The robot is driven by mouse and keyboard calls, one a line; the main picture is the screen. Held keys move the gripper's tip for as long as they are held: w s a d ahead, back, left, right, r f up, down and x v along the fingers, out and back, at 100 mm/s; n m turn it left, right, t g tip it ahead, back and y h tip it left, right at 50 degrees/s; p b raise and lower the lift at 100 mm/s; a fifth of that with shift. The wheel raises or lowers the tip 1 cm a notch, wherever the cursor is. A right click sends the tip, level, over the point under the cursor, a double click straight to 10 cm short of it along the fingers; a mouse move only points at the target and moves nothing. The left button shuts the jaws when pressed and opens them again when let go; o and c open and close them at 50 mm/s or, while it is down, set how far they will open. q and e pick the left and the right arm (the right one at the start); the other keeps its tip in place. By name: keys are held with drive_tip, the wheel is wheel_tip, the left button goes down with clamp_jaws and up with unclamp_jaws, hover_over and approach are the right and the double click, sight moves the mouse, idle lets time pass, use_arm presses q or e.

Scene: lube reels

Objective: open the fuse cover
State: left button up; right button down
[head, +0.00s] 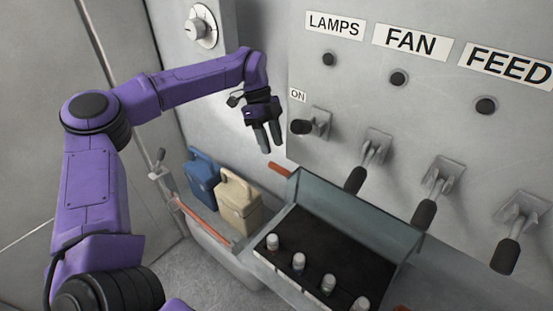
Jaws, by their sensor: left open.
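The fuse box (276,265) is at the lower middle right of the head view, with a dark bed and several pale-capped fuses (299,262) along its front. A grey-green, glassy fuse cover (350,212) shows along the box's back and right side. I cannot tell exactly how far it stands open. A short orange-red bar (280,169) is at its far left corner. My left gripper (270,146) is open and empty, fingers pointing down, a little above and left of that bar and apart from it. My right gripper is not in view.
Levers with black grips (355,180) jut from the wall panel (345,75) under the LAMPS, FAN and FEED labels, close above the box. A blue jug (201,178) and a beige jug (238,203) stand left of the box, beside an orange-red bar (196,217).

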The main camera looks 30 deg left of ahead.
sight(278, 166)
use_arm(q)
drive_tip(key=p+x, duration=0.1)
drive_tip(key=x, duration=0.4)
drive_tip(key=shift+s, duration=0.1)
drive_tip(key=shift+d+f, duration=0.2)
drive_tip(key=shift+f, duration=0.3)
